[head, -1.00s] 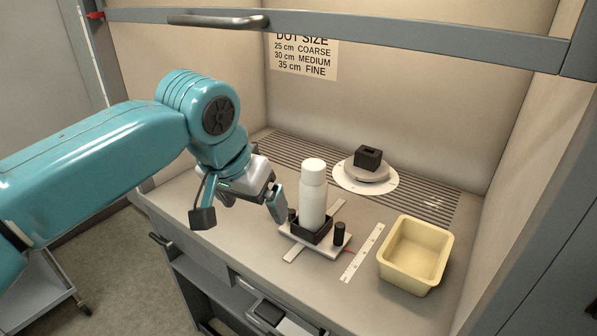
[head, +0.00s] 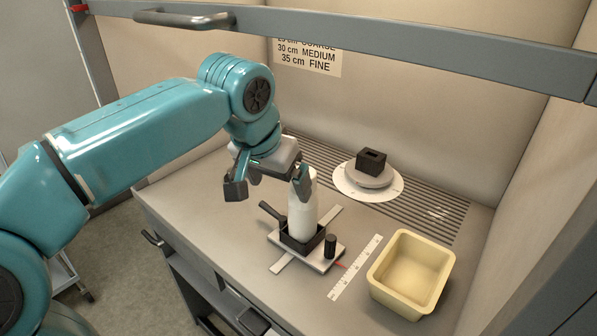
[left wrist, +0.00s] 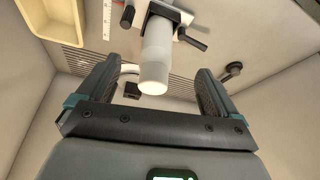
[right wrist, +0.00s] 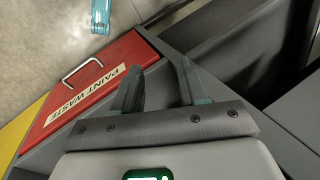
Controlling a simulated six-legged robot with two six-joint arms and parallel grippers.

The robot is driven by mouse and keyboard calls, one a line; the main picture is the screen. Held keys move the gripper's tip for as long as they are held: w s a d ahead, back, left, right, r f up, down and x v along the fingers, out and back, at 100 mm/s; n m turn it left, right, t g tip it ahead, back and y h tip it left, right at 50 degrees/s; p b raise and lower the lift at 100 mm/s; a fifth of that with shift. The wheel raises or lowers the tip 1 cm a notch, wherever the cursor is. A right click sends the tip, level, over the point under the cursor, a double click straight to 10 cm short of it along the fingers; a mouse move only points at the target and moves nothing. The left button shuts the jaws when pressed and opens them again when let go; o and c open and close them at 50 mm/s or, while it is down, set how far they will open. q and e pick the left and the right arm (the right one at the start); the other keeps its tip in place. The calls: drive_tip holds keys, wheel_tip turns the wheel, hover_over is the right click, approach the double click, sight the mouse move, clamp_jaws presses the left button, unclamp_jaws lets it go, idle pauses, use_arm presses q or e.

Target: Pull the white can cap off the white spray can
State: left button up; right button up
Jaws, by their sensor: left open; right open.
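The white spray can (head: 302,218) stands upright in a black holder (head: 291,241) on a pale base plate (head: 318,263). Its white cap (left wrist: 153,83) shows at the can's end in the left wrist view, between the fingers but beyond their tips or near them; I cannot tell the exact depth. In the head view one finger of my left gripper (head: 268,188) hides much of the cap. My left gripper is open, its other finger out to the left of the can. My right gripper (right wrist: 158,82) is open and empty, away from the can.
A cream tray (head: 372,279) stands right of the can, with a white ruler (head: 355,267) between. A black block (head: 371,161) sits on a round grey turntable (head: 369,176) behind. A grey sash bar (head: 400,47) crosses above. A red paint-waste lid (right wrist: 100,85) lies near my right gripper.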

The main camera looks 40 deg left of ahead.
use_arm(q)
drive_tip(key=w, duration=0.2)
drive_tip(key=w+a+p, duration=0.1)
drive_tip(key=w, duration=0.1)
drive_tip(key=w+a+p, duration=0.1)
drive_tip(key=w, duration=0.2)
drive_tip(key=shift+a+r, duration=0.1)
drive_tip(key=shift+r, duration=0.1)
drive_tip(key=x, duration=0.3)
drive_tip(key=shift+w+f, duration=0.15)
drive_tip(key=shift+w+a+f+b, duration=0.15)
drive_tip(key=shift+f+b, duration=0.15)
drive_tip(key=shift+f, duration=0.35)
drive_tip(key=shift+w+f, duration=0.3)
drive_tip(key=shift+f, duration=0.05)
drive_tip(key=shift+s+r, duration=0.1)
drive_tip(key=shift+s, duration=0.05)
drive_tip(key=c, duration=1.1)
